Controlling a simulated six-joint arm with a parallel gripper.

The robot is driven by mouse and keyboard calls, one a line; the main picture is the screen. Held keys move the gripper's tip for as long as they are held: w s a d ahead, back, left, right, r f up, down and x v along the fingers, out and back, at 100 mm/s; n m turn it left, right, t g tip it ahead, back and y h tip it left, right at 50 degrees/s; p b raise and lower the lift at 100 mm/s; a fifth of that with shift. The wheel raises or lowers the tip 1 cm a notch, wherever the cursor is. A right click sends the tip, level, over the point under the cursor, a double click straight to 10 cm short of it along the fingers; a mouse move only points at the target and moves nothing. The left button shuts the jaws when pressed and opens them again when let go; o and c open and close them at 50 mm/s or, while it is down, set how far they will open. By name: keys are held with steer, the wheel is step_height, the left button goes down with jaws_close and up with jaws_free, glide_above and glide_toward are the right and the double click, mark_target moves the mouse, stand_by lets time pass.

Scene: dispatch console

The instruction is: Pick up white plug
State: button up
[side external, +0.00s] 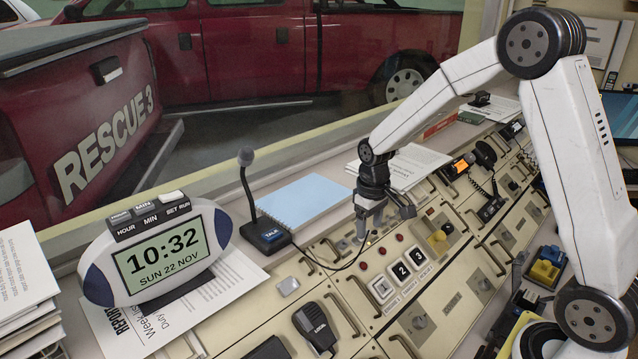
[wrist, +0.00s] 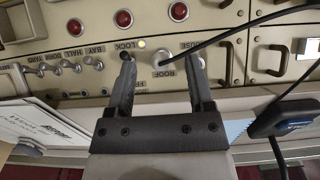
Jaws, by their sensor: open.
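The white plug (wrist: 162,58) shows in the wrist view as a pale round end at the panel by the "ROOF" label, with a black cable running off to the upper right. In the side external view, the plug (side external: 370,237) is small and partly hard to make out below my gripper. My gripper (side external: 384,217) points down at the console panel, with its fingers apart. In the wrist view, the fingers of my gripper (wrist: 160,60) stand on either side of the plug, with visible gaps to it. How far the fingertips are above the panel is unclear.
Red buttons (wrist: 124,18) and metal handles (wrist: 268,60) stand on the panel nearby. A desk microphone (side external: 268,233) stands left of my gripper, beside a blue notebook (side external: 303,195). A football-shaped clock (side external: 157,262) stands further left. Several toggle switches (wrist: 72,67) line the panel.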

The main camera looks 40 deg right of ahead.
mark_target(370, 231)
steer(key=shift+f, duration=2.1)
jaws_close()
